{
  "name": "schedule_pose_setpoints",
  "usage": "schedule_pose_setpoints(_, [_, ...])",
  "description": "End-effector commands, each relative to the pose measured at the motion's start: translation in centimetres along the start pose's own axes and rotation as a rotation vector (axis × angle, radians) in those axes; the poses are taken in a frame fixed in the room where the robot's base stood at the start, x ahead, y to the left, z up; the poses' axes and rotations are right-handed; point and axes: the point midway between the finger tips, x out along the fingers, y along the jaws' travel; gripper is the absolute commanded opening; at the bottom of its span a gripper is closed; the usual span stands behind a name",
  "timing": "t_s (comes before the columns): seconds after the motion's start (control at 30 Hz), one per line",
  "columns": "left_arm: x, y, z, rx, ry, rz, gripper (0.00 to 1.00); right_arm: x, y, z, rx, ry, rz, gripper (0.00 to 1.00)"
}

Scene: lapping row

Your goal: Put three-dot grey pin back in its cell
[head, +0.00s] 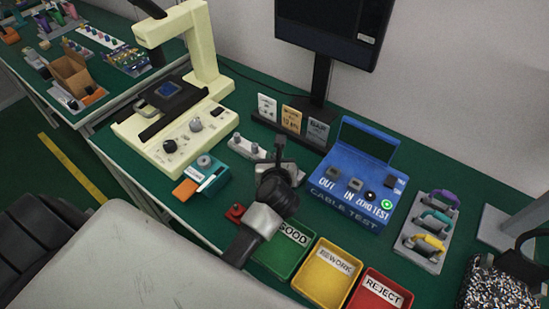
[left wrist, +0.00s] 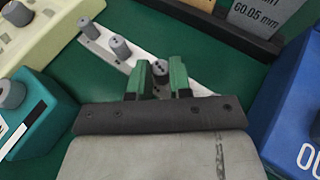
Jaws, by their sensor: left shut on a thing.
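My left gripper (left wrist: 161,80) has green fingers shut on a grey pin (left wrist: 161,69) with small dark dots on its top; I cannot count the dots surely. A pale strip-shaped rack (left wrist: 141,62) runs under and beside the fingers. Two other grey pins stand in it, one at its far left end (left wrist: 85,26) and one in the middle (left wrist: 120,47). The held pin is over the rack's near right part; whether its foot is in a cell is hidden. In the head view the rack (head: 246,149) lies behind my left gripper (head: 277,160), and my wrist hides the held pin.
A teal device (head: 213,177) stands left and a blue cable tester (head: 352,190) right. Label cards on a dark stand (head: 262,122) are just behind the rack. Green, yellow (head: 327,276) and red trays sit in front. A cream microscope (head: 170,143) stands at the left.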

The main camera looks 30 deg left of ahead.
Motion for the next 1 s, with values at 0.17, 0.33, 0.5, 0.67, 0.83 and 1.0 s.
schedule_pose_setpoints(0.17, [0.0, 0.0, -0.1, 0.000, 0.000, 0.000, 0.38, 0.1, 0.0, 0.0, 0.000, 0.000, 0.000, 0.00])
schedule_pose_setpoints(0.33, [0.0, 0.0, -0.1, 0.000, 0.000, 0.000, 0.49, 0.1, 0.0, 0.0, 0.000, 0.000, 0.000, 0.00])
schedule_pose_setpoints(0.5, [0.0, 0.0, -0.1, 0.000, 0.000, 0.000, 0.49, 0.1, 0.0, 0.0, 0.000, 0.000, 0.000, 0.00])
schedule_pose_setpoints(0.67, [-1.5, 0.0, -0.2, 0.000, 0.001, -0.001, 0.49, 0.1, 0.0, 0.0, 0.000, 0.000, 0.000, 0.00])
schedule_pose_setpoints(0.83, [-4.5, 0.0, -0.2, -0.002, 0.002, -0.001, 0.49, 0.3, 0.0, 0.0, 0.000, 0.000, 0.000, 0.00])
schedule_pose_setpoints(1.0, [-6.7, 0.0, -0.2, -0.001, 0.001, -0.001, 0.49, 0.4, 0.0, 0.0, 0.000, 0.000, 0.000, 0.00])
